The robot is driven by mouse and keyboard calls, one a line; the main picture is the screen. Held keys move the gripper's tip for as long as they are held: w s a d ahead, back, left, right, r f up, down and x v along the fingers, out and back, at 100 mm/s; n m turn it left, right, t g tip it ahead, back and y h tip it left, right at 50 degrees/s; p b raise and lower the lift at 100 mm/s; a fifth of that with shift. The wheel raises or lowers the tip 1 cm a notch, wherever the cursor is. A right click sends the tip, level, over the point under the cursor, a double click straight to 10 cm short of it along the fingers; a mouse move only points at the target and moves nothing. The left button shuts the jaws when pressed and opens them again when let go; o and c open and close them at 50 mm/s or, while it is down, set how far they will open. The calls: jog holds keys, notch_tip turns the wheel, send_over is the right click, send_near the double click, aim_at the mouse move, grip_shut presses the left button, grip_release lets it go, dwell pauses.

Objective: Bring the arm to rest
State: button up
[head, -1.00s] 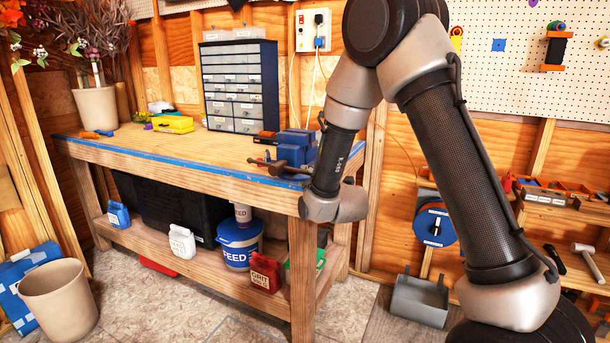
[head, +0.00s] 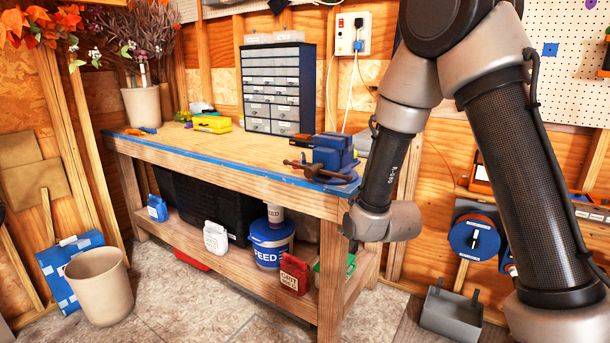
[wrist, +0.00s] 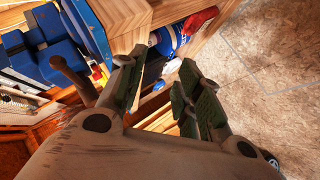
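My arm reaches down in front of the right end of the workbench (head: 228,160) in the head view. My gripper (wrist: 160,88) shows in the wrist view with its two green-padded fingers apart and nothing between them. In the head view the gripper is mostly hidden behind my wrist. The blue bench vise (head: 333,156) is on the bench's right corner, close to my forearm. It also shows in the wrist view (wrist: 50,45), left of the fingers. I cannot tell the exact gap between fingers and bench.
Under the bench are a blue feed bucket (head: 271,245), a red grit container (head: 294,273) and a white jug (head: 215,238). A beige bin (head: 98,286) stands at left. A blue cable reel (head: 474,237) and grey metal bin (head: 450,314) are at right. The front floor is clear.

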jog(key=s+d+r+m+g+h, duration=0.1)
jog(key=s+d+m+g, duration=0.25)
jog(key=s, duration=0.45)
jog(key=s+d+r+m+g, duration=0.1)
jog(key=s+d+m+g, duration=0.3)
jog(key=s, duration=0.4)
jog(key=s+d+r+m, duration=0.3)
jog(key=s+d+r, duration=0.2)
jog(key=s+r, duration=0.3)
jog(key=s+d+r+m+h, duration=0.1)
jog(key=s+d+r+m, duration=0.2)
jog(key=s+d+r, duration=0.3)
notch_tip(320, 180, up, 3)
jog(key=shift+s+d+t+h, duration=0.25)
jog(key=shift+s+t+h, duration=0.1)
jog(key=shift+s, duration=0.8)
